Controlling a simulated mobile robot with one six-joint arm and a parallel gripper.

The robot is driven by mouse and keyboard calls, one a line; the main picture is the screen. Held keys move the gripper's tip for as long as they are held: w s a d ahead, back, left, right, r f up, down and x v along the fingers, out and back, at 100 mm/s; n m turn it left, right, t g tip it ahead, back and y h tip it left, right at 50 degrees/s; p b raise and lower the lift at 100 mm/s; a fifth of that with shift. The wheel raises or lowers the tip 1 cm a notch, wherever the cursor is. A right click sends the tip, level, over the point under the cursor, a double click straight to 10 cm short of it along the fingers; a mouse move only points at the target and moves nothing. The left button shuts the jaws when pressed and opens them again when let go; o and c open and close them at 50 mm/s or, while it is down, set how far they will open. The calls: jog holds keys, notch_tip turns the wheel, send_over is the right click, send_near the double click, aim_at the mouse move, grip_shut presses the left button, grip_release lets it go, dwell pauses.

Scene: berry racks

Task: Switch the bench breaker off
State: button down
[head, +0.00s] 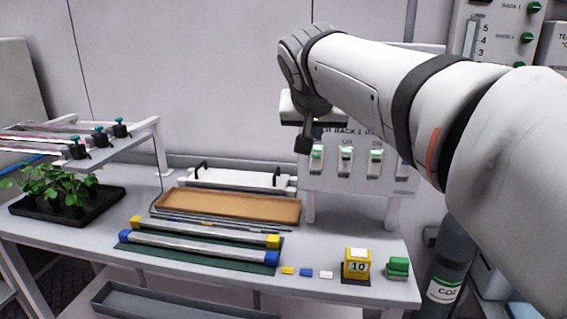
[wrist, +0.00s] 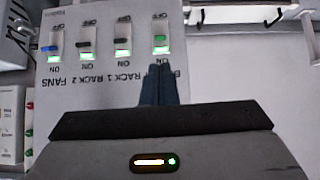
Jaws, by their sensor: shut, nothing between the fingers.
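The breaker panel (head: 355,182) stands at the back right of the bench with a row of several switches. The wrist view shows it upside down. The bench breaker (wrist: 160,46) is the end switch at the right there, with a green lever and a lit green window by the ON mark. Its label is mostly hidden behind my fingers; only a "B" shows. My gripper (wrist: 158,68) is shut and empty, its tips just below this breaker in the wrist view. Whether they touch it I cannot tell. In the head view my gripper (head: 304,144) is at the panel's left end.
Rack 1 (wrist: 122,46), rack 2 (wrist: 85,48) and fans (wrist: 53,50) switches sit beside it, also lit. A brown tray (head: 228,207), light bars (head: 200,248) and a yellow block (head: 357,266) lie on the bench. A CO2 cylinder (head: 448,265) stands at the right.

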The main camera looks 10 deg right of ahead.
aim_at(316, 149)
jog(key=shift+w+a+r, duration=0.1)
jog(key=shift+w+r, duration=0.2)
jog(key=shift+r, duration=0.2)
jog(key=x, duration=1)
jog(key=shift+b, duration=0.3)
